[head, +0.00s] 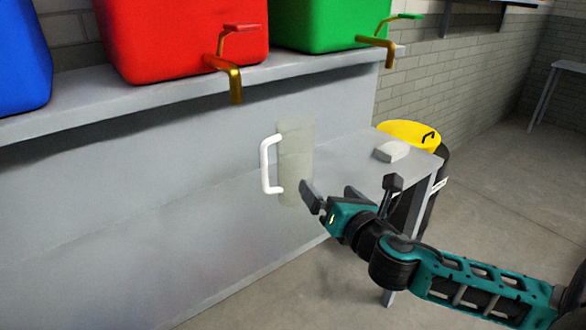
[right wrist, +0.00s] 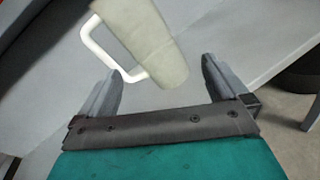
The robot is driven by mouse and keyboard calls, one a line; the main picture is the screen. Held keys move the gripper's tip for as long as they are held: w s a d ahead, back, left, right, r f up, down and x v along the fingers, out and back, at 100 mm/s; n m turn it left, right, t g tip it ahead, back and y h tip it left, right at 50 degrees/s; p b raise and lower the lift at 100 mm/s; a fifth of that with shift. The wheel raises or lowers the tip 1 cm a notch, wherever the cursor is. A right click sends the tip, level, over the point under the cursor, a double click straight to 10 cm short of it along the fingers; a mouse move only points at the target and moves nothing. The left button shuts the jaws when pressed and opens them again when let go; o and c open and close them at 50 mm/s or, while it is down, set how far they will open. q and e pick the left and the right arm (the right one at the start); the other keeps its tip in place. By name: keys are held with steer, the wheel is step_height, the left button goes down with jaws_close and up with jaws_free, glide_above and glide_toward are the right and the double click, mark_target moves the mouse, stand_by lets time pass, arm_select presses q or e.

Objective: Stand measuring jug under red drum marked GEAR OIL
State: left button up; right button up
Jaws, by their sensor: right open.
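The pale translucent measuring jug (head: 297,150) stands upright on the grey bench, with its white handle on the left. It is lower than the brass tap of the red drum (head: 180,40) and to its right. No marking on the drum is readable. My right gripper (head: 332,194) is open and empty, close to the jug's lower right side in the head view. In the right wrist view the jug (right wrist: 150,38) lies just beyond the open fingertips (right wrist: 160,76), its handle toward the left finger. I cannot tell whether a finger touches it. My left gripper is not in view.
A green drum (head: 325,22) and a blue drum (head: 20,60) share the raised shelf (head: 150,105) with the red one. A small whitish block (head: 392,151) lies near the bench's right end. A yellow-topped bin (head: 405,130) stands beyond. The bench (head: 130,240) is clear left of the jug.

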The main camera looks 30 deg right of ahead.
mark_target(295, 148)
steer(key=shift+w+d+r+n+t+y+b, duration=0.2)
steer(key=shift+w+r+n, duration=0.45)
steer(key=shift+w, duration=1.75)
steer(key=shift+w+d+r+n+t+y+b, duration=0.1)
steer(key=shift+w+r+n+t+y, duration=0.15)
steer(key=shift+w+n, duration=1.5)
steer(key=shift+w+d+r+n+t+y+b, duration=0.2)
steer(key=shift+w+r, duration=0.25)
steer(key=shift+w, duration=2.6)
steer(key=shift+r, duration=0.1)
steer(key=c, duration=0.8)
